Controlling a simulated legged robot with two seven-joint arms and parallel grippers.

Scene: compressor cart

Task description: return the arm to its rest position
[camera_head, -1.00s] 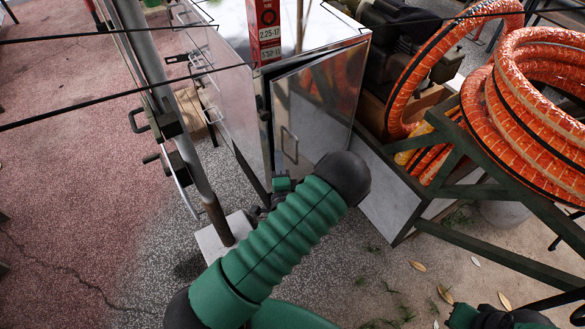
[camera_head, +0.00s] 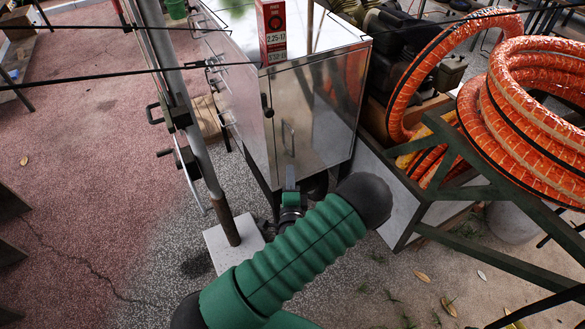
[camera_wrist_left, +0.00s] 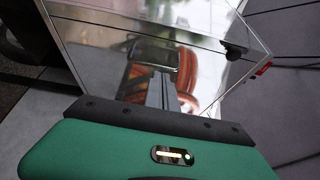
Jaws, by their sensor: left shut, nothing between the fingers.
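My left arm (camera_head: 300,250), with a green ribbed sleeve, comes in from the bottom in the head view. My left gripper (camera_head: 290,180) is shut and empty, just below and in front of the shiny metal cabinet (camera_head: 320,110). Its closed fingers (camera_wrist_left: 162,92) also show in the left wrist view, pointing at the cabinet door. The door's handle (camera_head: 288,138) is apart from the fingers in the head view. The door looks closed. My right gripper is not in view.
A grey pole (camera_head: 185,110) on a pale base plate (camera_head: 222,246) stands left of the arm. Orange hoses (camera_head: 520,90) lie at right, behind a dark green frame (camera_head: 470,160). Black cables cross above. Red and grey ground at left is mostly free.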

